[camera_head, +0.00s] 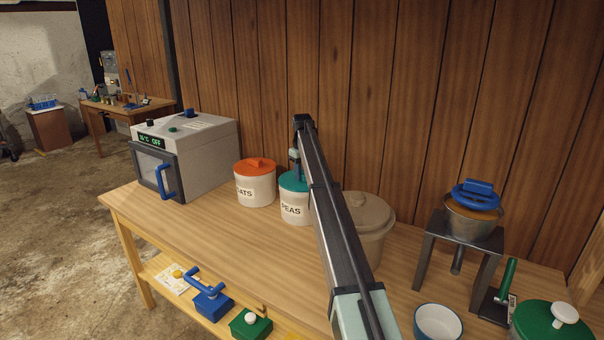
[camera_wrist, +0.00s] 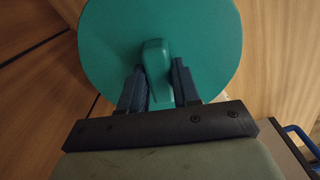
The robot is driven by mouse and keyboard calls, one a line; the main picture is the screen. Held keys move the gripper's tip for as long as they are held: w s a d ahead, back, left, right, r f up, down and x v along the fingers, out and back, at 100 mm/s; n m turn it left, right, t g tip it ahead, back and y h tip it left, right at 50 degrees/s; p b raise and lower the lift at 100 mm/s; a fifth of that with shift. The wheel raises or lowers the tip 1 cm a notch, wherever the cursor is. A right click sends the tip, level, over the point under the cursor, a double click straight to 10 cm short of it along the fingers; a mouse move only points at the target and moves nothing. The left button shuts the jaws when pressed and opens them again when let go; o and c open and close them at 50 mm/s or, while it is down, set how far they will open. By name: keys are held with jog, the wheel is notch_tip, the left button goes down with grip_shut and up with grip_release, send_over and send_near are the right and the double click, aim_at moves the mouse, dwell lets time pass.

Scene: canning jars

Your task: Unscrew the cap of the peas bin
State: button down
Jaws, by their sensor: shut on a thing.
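The peas bin (camera_head: 295,210) is a white canister labelled PEAS, standing upright on the wooden bench towards the back wall. Its teal cap (camera_head: 288,183) sits on top of it. In the wrist view the teal cap (camera_wrist: 205,40) fills the upper middle, with a raised grip bar (camera_wrist: 156,70) at its centre. My gripper (camera_wrist: 158,85) is shut on this bar, one dark finger on each side. In the head view my arm covers the right part of the bin and most of the gripper (camera_head: 296,165).
An orange-capped OATS bin (camera_head: 256,187) stands close on the left, beyond it a white oven (camera_head: 190,155). A beige lidded bin (camera_head: 372,225) stands just right of my arm. A metal stand with a pot (camera_head: 470,220) is further right. The bench front left is clear.

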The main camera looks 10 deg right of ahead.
jog(key=n, duration=0.3)
jog(key=shift+s+f+n, duration=0.2)
jog(key=shift+f+n, duration=0.05)
jog(key=shift+n, duration=0.15)
jog(key=shift+w+r, duration=0.1)
jog(key=shift+r, duration=0.1)
jog(key=shift+w+r, duration=0.1)
jog(key=shift+r, duration=1.1)
jog(key=shift+r, duration=0.1)
jog(key=shift+r, duration=2)
